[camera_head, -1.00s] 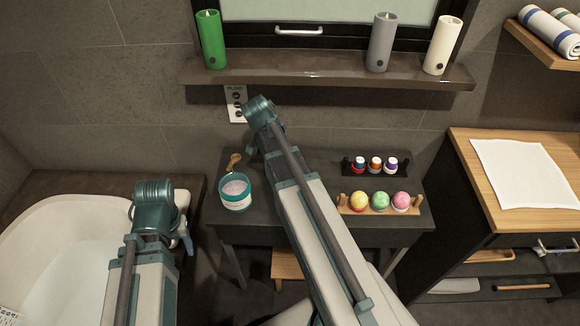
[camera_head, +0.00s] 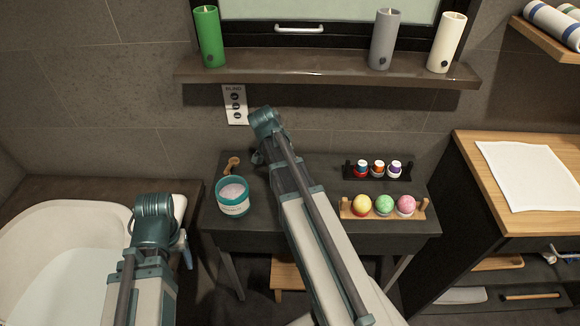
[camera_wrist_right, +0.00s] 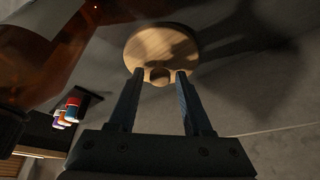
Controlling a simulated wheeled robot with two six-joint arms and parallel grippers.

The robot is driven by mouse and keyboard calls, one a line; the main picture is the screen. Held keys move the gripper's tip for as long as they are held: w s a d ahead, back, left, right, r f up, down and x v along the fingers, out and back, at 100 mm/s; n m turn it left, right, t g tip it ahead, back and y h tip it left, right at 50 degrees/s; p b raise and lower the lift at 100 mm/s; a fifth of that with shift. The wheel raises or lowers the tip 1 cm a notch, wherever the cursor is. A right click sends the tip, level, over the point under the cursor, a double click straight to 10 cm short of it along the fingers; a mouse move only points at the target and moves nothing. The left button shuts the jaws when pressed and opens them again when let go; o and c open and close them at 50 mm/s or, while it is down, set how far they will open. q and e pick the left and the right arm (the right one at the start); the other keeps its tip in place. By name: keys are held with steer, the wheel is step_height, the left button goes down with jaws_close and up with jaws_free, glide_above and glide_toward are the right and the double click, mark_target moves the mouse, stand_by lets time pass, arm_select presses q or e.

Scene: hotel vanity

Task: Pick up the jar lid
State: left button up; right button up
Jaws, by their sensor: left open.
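In the right wrist view, the jar lid (camera_wrist_right: 158,48) is a round, light wooden disc with a small knob on the dark surface. My right gripper (camera_wrist_right: 160,74) is open, its two fingers apart on either side of the knob, with gaps visible. In the head view my right arm hides that gripper, and I cannot tell whether the small wooden thing (camera_head: 233,163) beside the arm is the lid. The open teal jar (camera_head: 233,197) with pale contents stands at the vanity's left. My left gripper (camera_head: 187,251) is open beside the bathtub, partly hidden by its arm.
The dark vanity (camera_head: 300,240) also holds a rack of small capped bottles (camera_head: 378,170) and a wooden tray of bath bombs (camera_head: 385,206). A large amber object (camera_wrist_right: 50,50) is close at the wrist view's left. A candle shelf (camera_head: 320,68) hangs above.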

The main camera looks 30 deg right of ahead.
jaws_close()
steer(key=shift+r, duration=0.1)
steer(key=shift+r+p, duration=0.85)
steer(key=shift+p, duration=0.1)
step_height(320, 180, up, 2)
steer(key=shift+r+p, duration=0.1)
steer(key=shift+p, duration=1)
steer(key=s+d, duration=0.2)
steer(key=s, duration=0.3)
steer(key=s+d, duration=0.3)
steer(key=s, duration=0.2)
steer(key=s+d, duration=0.3)
steer(key=s, duration=0.3)
steer(key=shift+d+f, duration=0.1)
steer(key=shift+f, duration=0.15)
